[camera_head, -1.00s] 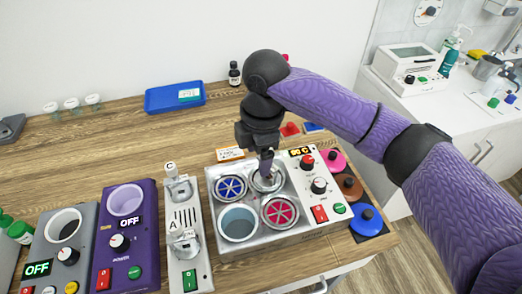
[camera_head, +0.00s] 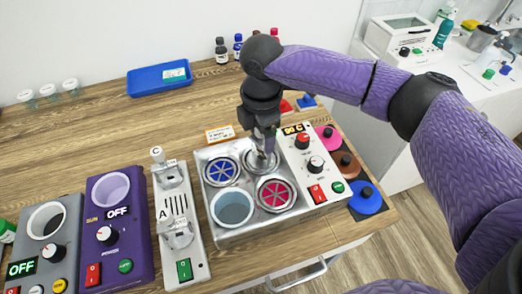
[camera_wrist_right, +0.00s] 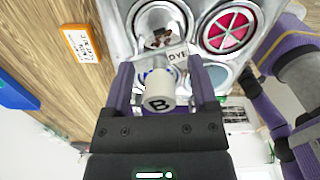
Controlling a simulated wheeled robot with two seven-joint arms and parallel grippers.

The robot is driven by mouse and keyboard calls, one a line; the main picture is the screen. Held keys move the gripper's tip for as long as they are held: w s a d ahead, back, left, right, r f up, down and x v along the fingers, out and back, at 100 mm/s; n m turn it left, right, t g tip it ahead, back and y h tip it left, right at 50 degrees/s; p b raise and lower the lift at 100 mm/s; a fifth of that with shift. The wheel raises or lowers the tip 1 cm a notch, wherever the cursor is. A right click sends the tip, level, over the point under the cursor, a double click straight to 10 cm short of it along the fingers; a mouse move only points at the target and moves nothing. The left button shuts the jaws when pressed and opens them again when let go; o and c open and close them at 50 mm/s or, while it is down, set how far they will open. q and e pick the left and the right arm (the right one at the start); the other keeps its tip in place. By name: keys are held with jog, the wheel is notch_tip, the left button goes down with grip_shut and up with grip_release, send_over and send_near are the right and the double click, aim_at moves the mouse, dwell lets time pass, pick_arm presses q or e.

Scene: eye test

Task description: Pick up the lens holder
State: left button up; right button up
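The lens holder shows in the right wrist view as a white knob marked B (camera_wrist_right: 159,100) with a small tag reading DYE (camera_wrist_right: 177,53) beyond it. It stands at the heated bath (camera_head: 232,233), over the back right well, where the head view mostly hides it behind my gripper. My right gripper (camera_head: 264,143) points down there. In the wrist view its two purple fingers (camera_wrist_right: 160,82) stand one on each side of the knob, with gaps showing, so it looks open. My left gripper is in no view.
The bath has blue-spoked (camera_head: 222,170) and red-spoked (camera_head: 275,195) wells and an open well (camera_head: 232,208). Coloured lids (camera_head: 367,199) lie to its right. A rack with holders A and C (camera_head: 178,212) stands left.

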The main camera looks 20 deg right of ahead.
grip_shut()
dwell(0.3)
